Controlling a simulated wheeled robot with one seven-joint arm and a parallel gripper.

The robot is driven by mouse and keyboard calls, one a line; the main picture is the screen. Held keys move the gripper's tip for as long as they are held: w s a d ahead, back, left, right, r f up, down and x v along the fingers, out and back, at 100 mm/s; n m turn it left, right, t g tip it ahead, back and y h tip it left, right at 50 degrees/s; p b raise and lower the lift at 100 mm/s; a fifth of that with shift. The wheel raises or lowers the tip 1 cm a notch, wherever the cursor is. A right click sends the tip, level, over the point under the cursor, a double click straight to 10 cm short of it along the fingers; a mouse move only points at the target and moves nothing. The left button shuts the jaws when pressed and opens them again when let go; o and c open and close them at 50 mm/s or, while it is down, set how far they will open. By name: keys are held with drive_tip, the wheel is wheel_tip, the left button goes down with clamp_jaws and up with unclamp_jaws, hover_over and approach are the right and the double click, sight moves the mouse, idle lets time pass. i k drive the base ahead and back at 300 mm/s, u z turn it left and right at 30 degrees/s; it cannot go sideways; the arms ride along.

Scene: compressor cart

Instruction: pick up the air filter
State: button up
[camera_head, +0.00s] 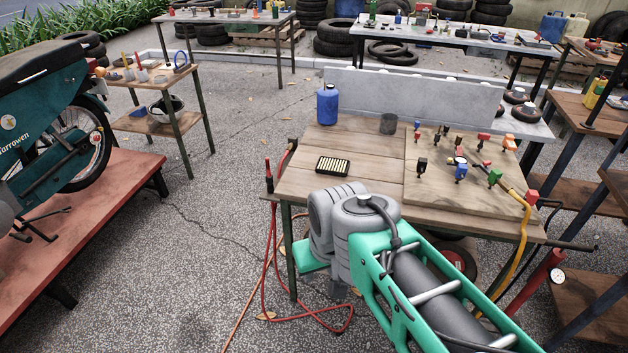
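The air filter (333,166), a small flat rectangular block with a black frame and pale yellow pleats, lies on the left part of the wooden cart top (373,155). Nothing covers it. My arm, green and grey, reaches in from the bottom right, and its rounded grey joint stands in front of the cart's near edge, just below the filter in the picture. My gripper cannot be made out; the arm's end is hidden behind or below that joint.
A blue bottle (327,104) and a dark grey cup (388,124) stand behind the filter. A board (460,205) with several coloured valves fills the cart's right side. Red hoses (268,265) hang at the left. A motorcycle (50,125) stands on a red platform (85,215) at left.

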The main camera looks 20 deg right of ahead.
sight(332, 166)
drive_tip(key=u, duration=0.55)
drive_tip(key=i, duration=0.85)
drive_tip(key=u, duration=0.75)
drive_tip(key=i, duration=1)
drive_tip(key=z, duration=0.45)
drive_tip(key=i, duration=0.8)
drive_tip(key=z, duration=1.15)
drive_tip(key=i, duration=0.55)
drive_tip(key=z, duration=0.5)
